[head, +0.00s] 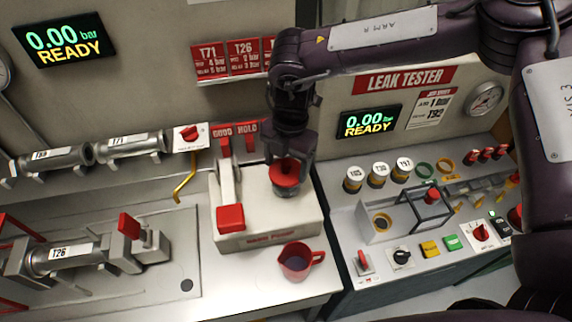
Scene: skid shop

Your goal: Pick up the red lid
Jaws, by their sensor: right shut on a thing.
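The red lid (286,177) is round and bright red, at the middle of the head view. My right gripper (290,160) reaches down from above and is shut on it. A short dark cylindrical part shows just below the lid, over the right side of the white press block (265,225). I cannot tell whether the lid touches what is under it. The fingertips are partly hidden by the dark wrist and the lid. My left gripper is not in view.
A red jug (296,262) stands on the bench in front of the press block. A press lever with a red block (230,218) is left of the lid. The leak tester panel (440,220), with a small frame, knobs and buttons, is on the right. Labelled cylinders (136,145) lie at left.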

